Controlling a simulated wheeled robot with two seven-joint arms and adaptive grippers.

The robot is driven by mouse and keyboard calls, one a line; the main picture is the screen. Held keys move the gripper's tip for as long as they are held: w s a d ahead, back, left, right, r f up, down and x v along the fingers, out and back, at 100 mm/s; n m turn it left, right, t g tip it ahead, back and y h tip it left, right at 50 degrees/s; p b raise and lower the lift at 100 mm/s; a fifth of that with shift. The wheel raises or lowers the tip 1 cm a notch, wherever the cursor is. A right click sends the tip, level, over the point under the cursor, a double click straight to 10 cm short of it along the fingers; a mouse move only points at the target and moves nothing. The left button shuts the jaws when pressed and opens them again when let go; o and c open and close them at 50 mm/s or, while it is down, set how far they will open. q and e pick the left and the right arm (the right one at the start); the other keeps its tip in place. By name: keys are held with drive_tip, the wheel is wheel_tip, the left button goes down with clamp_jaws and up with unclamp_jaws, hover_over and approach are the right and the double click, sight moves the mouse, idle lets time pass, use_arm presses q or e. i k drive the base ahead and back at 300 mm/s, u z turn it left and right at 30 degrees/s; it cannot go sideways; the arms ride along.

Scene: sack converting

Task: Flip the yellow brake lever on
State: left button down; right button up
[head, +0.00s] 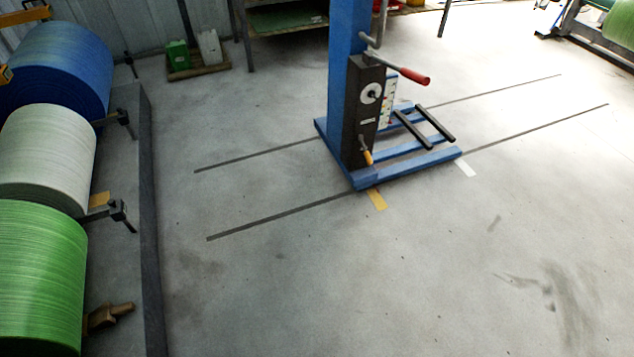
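The yellow brake lever (367,157) is a small yellow-orange handle low on the dark box (362,112) fixed to the blue post (346,45). It hangs at a slant near the foot of that box. A crank with a red handle (414,76) sticks out to the right higher on the same stand. Neither of my grippers is in the head view, so whether they are open or shut is hidden.
The stand's blue base (405,167) carries two dark forks (424,128) and sits across dark floor lines. Large blue (58,72), white (48,155) and green rolls (40,275) lie behind a dark kerb (148,200) at left. The floor in front is clear.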

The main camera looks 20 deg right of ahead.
sight(369, 157)
drive_tip(key=u, duration=0.15)
drive_tip(key=i, duration=1)
drive_tip(key=z, duration=1)
drive_tip(key=i, duration=0.95)
drive_tip(key=z, duration=0.9)
